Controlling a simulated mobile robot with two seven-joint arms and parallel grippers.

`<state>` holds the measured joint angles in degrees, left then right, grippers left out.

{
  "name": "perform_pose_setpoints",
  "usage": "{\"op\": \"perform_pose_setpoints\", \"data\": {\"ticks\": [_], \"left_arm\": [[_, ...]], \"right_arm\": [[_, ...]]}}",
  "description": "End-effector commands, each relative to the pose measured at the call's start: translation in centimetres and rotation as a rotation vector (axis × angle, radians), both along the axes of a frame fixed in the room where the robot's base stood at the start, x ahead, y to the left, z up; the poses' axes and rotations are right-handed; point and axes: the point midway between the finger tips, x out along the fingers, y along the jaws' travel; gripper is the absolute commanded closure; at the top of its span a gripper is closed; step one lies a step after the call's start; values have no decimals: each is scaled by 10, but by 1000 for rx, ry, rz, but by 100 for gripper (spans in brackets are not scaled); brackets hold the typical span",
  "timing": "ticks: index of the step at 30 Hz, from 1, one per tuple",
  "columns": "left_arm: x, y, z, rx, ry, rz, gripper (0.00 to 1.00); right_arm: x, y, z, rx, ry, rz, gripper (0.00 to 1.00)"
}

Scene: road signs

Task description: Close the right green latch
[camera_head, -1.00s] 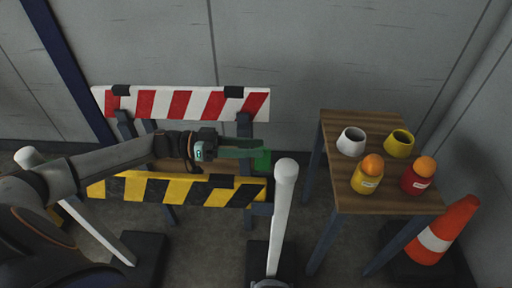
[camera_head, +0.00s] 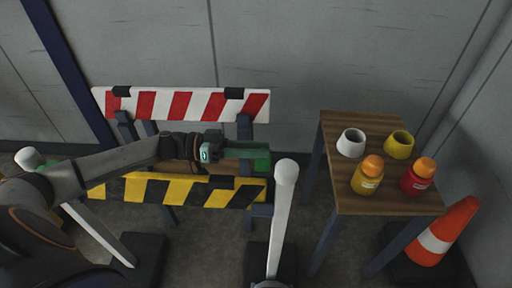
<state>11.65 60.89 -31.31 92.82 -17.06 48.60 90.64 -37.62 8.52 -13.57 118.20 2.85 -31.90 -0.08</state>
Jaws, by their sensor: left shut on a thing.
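The green latch (camera_head: 262,163) is at the right end of the barrier, between the red-and-white board (camera_head: 190,103) and the yellow-and-black board (camera_head: 165,190). My left gripper (camera_head: 260,150) reaches in from the left, its fingers pointing right across the barrier's right upright. Its fingertips are at the green latch and shut on it; they hide the latch's upper part. The latch's exact angle is too small to tell. My right gripper is not in view.
A white post (camera_head: 281,215) stands just right of the barrier. A wooden table (camera_head: 385,203) to the right holds a white cup (camera_head: 351,142), a yellow cup (camera_head: 398,144), a yellow bottle (camera_head: 367,176) and a red bottle (camera_head: 417,177).

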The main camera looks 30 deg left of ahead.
Motion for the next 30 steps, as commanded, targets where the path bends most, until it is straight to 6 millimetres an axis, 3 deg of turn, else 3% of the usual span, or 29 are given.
{"op": "perform_pose_setpoints", "data": {"ticks": [30], "left_arm": [[2, 4, 3, 43, -74, 21, 100]], "right_arm": [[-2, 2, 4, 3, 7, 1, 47]]}}
